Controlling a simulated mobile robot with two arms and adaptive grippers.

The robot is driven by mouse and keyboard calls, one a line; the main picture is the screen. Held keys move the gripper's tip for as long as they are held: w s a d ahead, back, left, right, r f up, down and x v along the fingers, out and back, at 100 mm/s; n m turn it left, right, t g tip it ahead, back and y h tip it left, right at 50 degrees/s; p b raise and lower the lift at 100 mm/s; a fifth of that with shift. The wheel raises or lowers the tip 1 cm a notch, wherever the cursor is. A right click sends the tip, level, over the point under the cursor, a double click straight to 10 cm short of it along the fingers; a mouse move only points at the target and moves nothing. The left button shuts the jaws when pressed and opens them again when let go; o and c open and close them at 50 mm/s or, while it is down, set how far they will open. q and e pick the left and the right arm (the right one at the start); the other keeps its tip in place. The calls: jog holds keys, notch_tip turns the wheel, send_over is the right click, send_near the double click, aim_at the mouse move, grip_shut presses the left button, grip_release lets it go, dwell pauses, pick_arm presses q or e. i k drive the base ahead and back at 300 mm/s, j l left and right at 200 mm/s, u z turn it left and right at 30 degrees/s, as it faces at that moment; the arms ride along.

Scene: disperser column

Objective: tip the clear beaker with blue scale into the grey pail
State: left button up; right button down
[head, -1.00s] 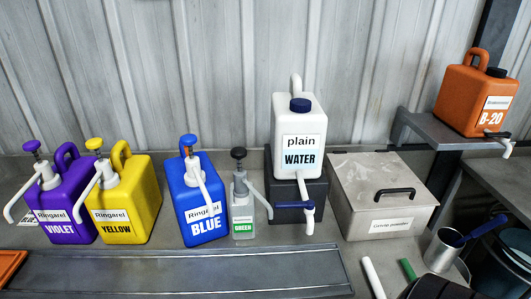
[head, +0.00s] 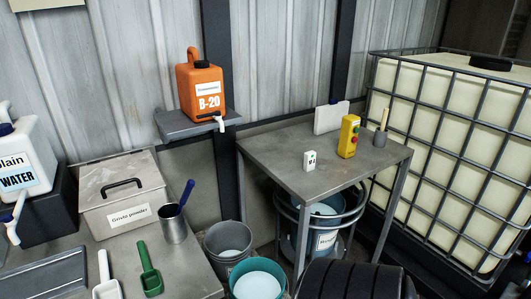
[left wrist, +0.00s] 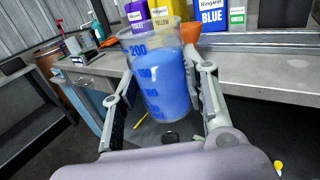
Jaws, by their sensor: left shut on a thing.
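The clear beaker with blue scale (left wrist: 160,85) is in the left wrist view, roughly upright and largely full of blue liquid. My left gripper (left wrist: 160,62) is shut on it, with one finger on either side. The beaker and my left gripper do not show in the head view. The grey pail (head: 226,231) stands low beside the bench's right end in the head view, with some pale liquid inside. My right gripper is in neither view.
A teal pail (head: 236,275) with pale liquid stands in front of the grey pail. A metal cup (head: 173,229), a green scoop (head: 150,281) and a white scoop (head: 106,288) are on the bench's right end. A metal table (head: 290,150) stands to the right.

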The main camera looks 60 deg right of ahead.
aim_at(227, 243)
jog(key=k+l, duration=0.15)
jog(key=l, duration=0.25)
jog(key=k+l+z, duration=0.1)
jog(key=l, duration=0.25)
jog(key=k+l, duration=0.1)
jog(key=l, duration=0.3)
jog(key=k+l+z, duration=0.1)
jog(key=l, duration=0.25)
jog(key=k+l, duration=0.15)
jog(key=l, duration=0.75)
jog(key=i+l+z, duration=0.1)
jog(key=l, duration=0.4)
jog(key=i+l, duration=0.15)
jog(key=l, duration=0.35)
jog(key=l+z, duration=0.1)
jog(key=l, duration=0.4)
jog(key=i, duration=0.05)
